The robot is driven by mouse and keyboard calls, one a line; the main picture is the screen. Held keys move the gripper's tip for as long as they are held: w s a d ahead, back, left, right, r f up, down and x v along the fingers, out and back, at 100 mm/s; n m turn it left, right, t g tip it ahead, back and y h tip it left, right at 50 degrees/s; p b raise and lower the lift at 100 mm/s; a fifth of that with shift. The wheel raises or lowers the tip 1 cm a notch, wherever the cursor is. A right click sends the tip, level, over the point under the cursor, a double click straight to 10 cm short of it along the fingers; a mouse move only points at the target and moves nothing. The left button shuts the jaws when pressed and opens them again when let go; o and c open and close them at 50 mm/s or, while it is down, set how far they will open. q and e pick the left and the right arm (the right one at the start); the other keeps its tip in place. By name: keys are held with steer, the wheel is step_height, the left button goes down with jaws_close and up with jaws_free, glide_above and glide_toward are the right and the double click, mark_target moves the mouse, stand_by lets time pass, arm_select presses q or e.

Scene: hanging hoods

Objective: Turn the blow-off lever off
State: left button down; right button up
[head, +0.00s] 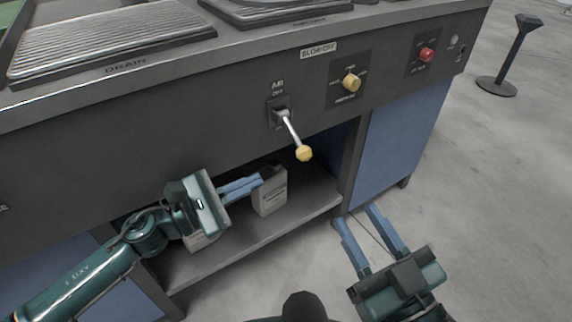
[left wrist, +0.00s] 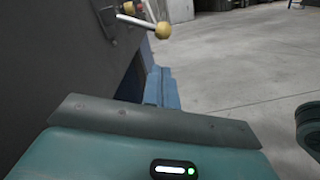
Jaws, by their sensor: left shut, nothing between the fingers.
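The blow-off lever (head: 292,131) is a metal rod with a yellow knob (head: 304,153). It sticks out from a small plate marked AIR on the dark front panel and slants down to the right. A BLOW-OFF label (head: 318,49) is above it. In the left wrist view the lever's knob (left wrist: 163,30) shows near the top, beyond the fingers. My left gripper (head: 268,175) is shut and empty, below and left of the knob, apart from it. My right gripper (head: 358,212) is open and empty, over the floor to the lower right.
A yellow knob (head: 351,82) and a red knob (head: 427,54) are on the panel to the right. Below is an open shelf (head: 285,226) with a pale container (head: 270,194). A blue cabinet panel (head: 402,130) is beside it. The floor at right is clear around a dark post (head: 508,60).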

mark_target(295, 137)
arm_select(q)
steer(key=x, duration=0.8)
steer(key=shift+d+r, duration=0.1)
arm_select(e)
steer(key=shift+r, duration=0.1)
arm_select(q)
steer(key=shift+s+d+r+n+p, duration=0.15)
steer(key=shift+n+p, duration=0.15)
steer(key=shift+p, duration=0.2)
